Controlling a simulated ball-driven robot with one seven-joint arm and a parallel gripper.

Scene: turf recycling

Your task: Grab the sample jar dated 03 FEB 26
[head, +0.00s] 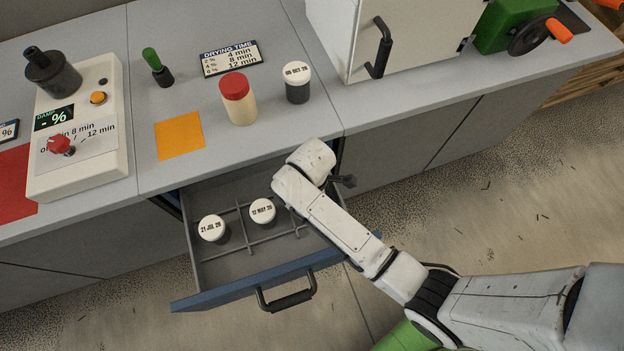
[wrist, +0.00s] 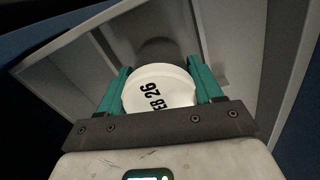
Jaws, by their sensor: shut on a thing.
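In the wrist view my gripper (wrist: 160,92) has its two green fingers shut on a jar with a white lid (wrist: 158,84). The lid's print reads "EB 26"; the rest is hidden by the gripper body. In the head view my arm hides the gripper and this jar, over the right part of the open drawer (head: 213,272). Two other white-lidded jars stand in drawer compartments: one reads "21 JUL 26" (head: 212,228), the other "12 MAY" and a year hard to read (head: 262,211).
On the counter stand a white-lidded dark jar (head: 298,84), a red-lidded jar (head: 238,100), a green-handled tool (head: 157,67) and a meter box (head: 82,135). A white cabinet (head: 345,40) stands at the back right. The drawer handle (head: 287,297) juts out in front.

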